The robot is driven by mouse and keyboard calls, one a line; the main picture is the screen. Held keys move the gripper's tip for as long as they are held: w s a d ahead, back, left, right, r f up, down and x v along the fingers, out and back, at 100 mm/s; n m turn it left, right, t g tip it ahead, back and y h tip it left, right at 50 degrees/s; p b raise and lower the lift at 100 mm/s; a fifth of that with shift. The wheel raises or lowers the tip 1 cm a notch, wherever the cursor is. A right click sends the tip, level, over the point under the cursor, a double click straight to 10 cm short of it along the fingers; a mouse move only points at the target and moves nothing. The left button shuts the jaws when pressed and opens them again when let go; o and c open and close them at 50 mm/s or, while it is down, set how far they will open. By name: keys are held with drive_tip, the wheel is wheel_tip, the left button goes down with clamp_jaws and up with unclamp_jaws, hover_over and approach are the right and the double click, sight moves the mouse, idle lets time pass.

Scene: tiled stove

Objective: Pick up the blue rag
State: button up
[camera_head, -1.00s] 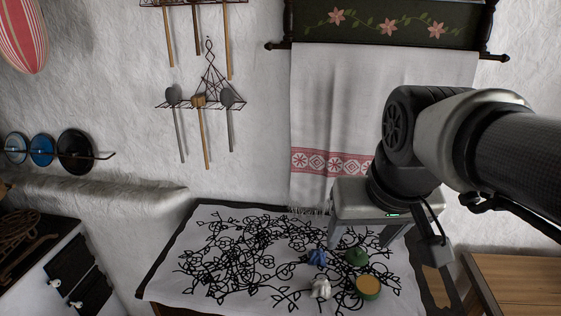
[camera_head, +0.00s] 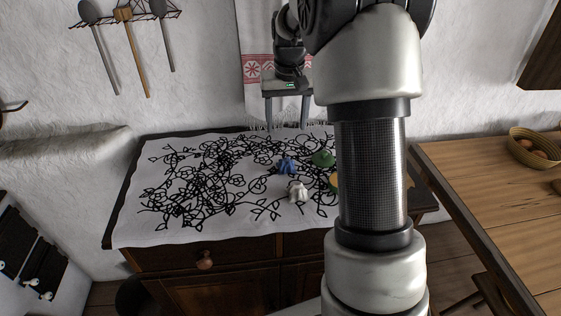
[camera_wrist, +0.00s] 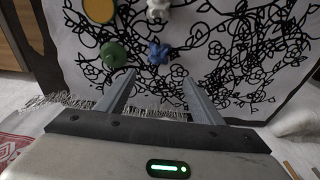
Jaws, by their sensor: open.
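The blue rag (camera_head: 286,166) is a small crumpled bundle on the black-and-white patterned cloth (camera_head: 165,215) over the cabinet. It also shows in the wrist view (camera_wrist: 159,53), beyond my fingertips and between their lines. My gripper (camera_head: 287,121) is above and behind the rag near the hanging towel, fingers down, apart from the rag. In the wrist view my gripper (camera_wrist: 158,82) has its two fingers spread with nothing between them.
A white crumpled rag (camera_head: 297,191) lies just in front of the blue one. A green lidlike object (camera_head: 323,158) and a yellow-topped round item (camera_wrist: 98,10) are close by. A wooden table (camera_head: 480,190) with an egg basket (camera_head: 535,149) stands right. The cloth's left is clear.

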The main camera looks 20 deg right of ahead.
hover_over(287, 160)
drive_tip(key=f, duration=1)
drive_tip(key=shift+s+a, duration=0.25)
drive_tip(key=shift+a, duration=0.1)
drive_tip(key=f, duration=0.4)
drive_tip(key=shift+d+f, duration=0.25)
drive_tip(key=shift+f, duration=0.15)
drive_tip(key=shift+w+f, duration=0.2)
drive_tip(key=shift+f, duration=0.15)
drive_tip(key=c, duration=1.1)
wheel_tip(287, 160, up, 10)
drive_tip(key=shift+r, duration=0.1)
drive_tip(key=o, duration=0.5)
drive_tip(key=c, duration=0.4)
